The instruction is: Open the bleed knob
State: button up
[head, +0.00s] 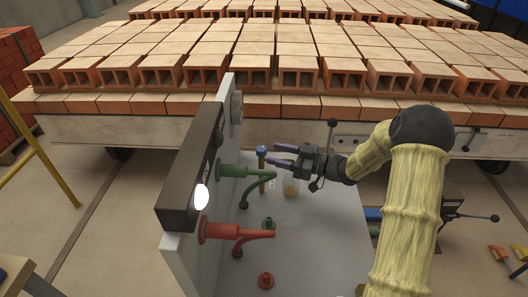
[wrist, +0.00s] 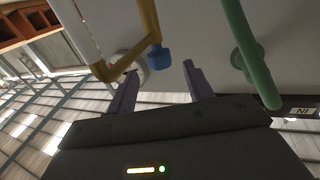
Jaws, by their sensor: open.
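A blue knob (head: 262,150) tops a brownish-yellow post in the head view. In the wrist view a blue piece (wrist: 160,56) sits at the end of a yellow bent bar (wrist: 148,22). No label marks which part is the bleed knob; the blue one may be it. My gripper (head: 277,155) is open with purple fingers pointing left at the blue knob, close by its right side. In the wrist view the fingers of my gripper (wrist: 160,74) stand apart with nothing between them, and the blue piece lies just beyond the gap.
A green lever pipe (head: 235,171) and a red lever pipe (head: 235,232) stick out from the grey upright panel (head: 232,115) at left. The green pipe (wrist: 250,55) is right of my fingers in the wrist view. A brick cart (head: 150,130) stands behind.

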jog(key=v, duration=0.9)
jog(key=shift+d, duration=0.3)
